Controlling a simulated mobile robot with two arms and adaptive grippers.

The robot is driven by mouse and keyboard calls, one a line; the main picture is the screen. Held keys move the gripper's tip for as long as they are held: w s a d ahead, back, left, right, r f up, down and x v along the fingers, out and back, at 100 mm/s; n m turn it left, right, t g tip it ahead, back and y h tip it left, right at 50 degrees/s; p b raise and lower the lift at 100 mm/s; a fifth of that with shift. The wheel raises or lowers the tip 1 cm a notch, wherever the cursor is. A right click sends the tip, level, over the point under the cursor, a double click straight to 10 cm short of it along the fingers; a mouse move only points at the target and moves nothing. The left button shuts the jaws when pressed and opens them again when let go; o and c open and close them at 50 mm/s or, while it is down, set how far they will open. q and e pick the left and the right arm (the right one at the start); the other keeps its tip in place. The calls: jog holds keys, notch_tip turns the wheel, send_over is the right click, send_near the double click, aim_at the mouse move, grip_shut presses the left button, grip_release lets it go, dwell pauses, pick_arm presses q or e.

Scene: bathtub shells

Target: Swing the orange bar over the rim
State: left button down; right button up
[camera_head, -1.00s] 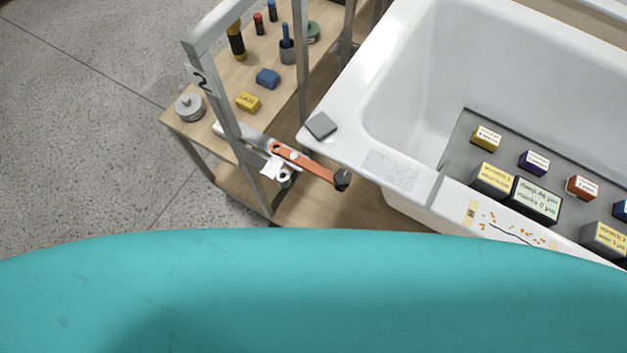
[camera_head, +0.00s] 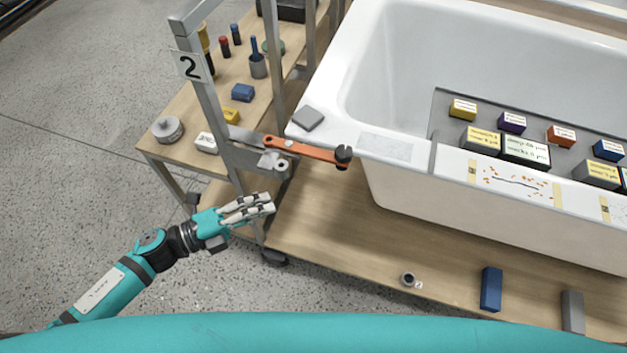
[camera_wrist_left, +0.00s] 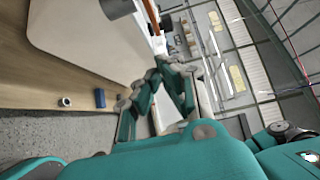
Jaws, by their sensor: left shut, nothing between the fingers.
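The orange bar (camera_head: 312,151) runs from a bracket on the grey metal frame (camera_head: 225,130) toward the right and ends in a black knob (camera_head: 343,155). It lies along the outer edge of the white tub's rim (camera_head: 385,147), at its near left corner; I cannot tell its exact height against the rim. My right gripper is not in view.
A grey block (camera_head: 308,118) sits on the rim corner. A wooden bench with small parts (camera_head: 165,130) stands behind the frame. Labelled blocks (camera_head: 525,151) stand on a tray at the tub. A blue block (camera_head: 491,289) lies on the low wooden platform (camera_head: 340,225).

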pick_arm(q)
jog(key=p, duration=0.3)
send_near(332, 163)
jog(key=s+d, duration=0.2)
jog(key=d, duration=0.1)
jog(key=w, duration=0.1)
jog(key=w+d, duration=0.2)
jog(key=w, duration=0.1)
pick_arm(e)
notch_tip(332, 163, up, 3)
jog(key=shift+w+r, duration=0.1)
pick_arm(q)
jog(key=shift+w+a, duration=0.15)
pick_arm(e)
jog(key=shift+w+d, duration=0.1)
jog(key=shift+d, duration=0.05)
